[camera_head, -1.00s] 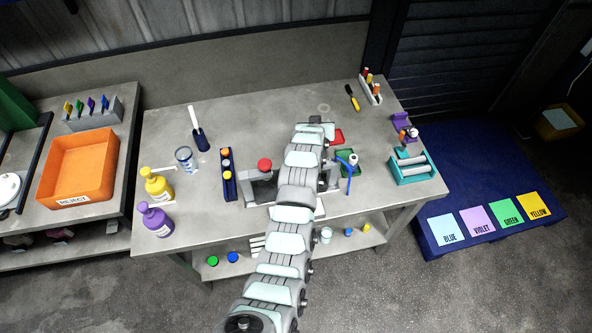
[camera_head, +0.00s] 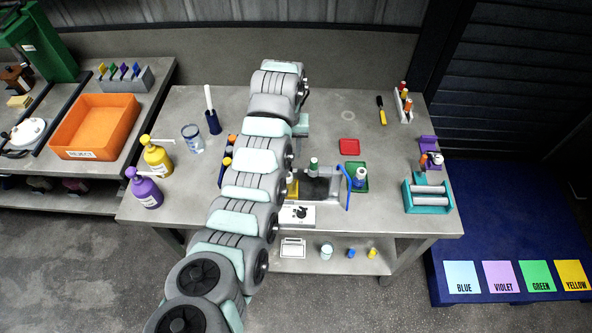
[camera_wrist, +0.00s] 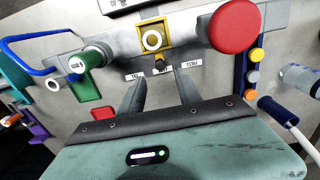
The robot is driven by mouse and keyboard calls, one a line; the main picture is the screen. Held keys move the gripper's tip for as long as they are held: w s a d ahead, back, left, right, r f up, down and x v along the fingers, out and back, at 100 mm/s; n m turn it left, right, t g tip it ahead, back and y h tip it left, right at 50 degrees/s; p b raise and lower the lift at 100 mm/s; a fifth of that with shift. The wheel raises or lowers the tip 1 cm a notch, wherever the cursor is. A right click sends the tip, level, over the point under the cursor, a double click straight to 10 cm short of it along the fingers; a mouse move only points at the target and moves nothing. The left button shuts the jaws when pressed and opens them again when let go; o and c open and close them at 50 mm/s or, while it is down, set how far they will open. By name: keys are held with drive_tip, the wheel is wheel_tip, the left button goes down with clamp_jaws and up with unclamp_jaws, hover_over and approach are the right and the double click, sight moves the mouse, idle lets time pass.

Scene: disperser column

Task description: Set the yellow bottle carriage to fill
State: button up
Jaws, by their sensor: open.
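The yellow bottle carriage (camera_wrist: 167,35) is a square frame around a pale ring on the grey rail of the dispenser in the wrist view. It sits above the middle of three small white labels (camera_wrist: 162,70), whose print is too small to read surely. A bit of its yellow shows beside my arm in the head view (camera_head: 293,189). My gripper (camera_wrist: 160,82) is open and empty, its two fingers apart just below the rail and carriage in the wrist picture. Contact is not visible. My arm hides most of the dispenser's left side in the head view.
A large red knob (camera_wrist: 235,25) is right of the carriage. A green-and-white bottle (camera_wrist: 92,56) and blue curved handle (camera_wrist: 35,50) are left. A control box (camera_head: 296,215) stands at the table front. A red tray (camera_head: 349,147) lies behind. Yellow (camera_head: 157,157) and violet (camera_head: 146,190) pump bottles stand left.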

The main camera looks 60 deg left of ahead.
wheel_tip(320, 180, down, 10)
drive_tip(key=shift+r+b, duration=0.1)
drive_tip(key=shift+b, duration=0.4)
drive_tip(key=shift+c, duration=0.2)
clamp_jaws()
idle(1.1)
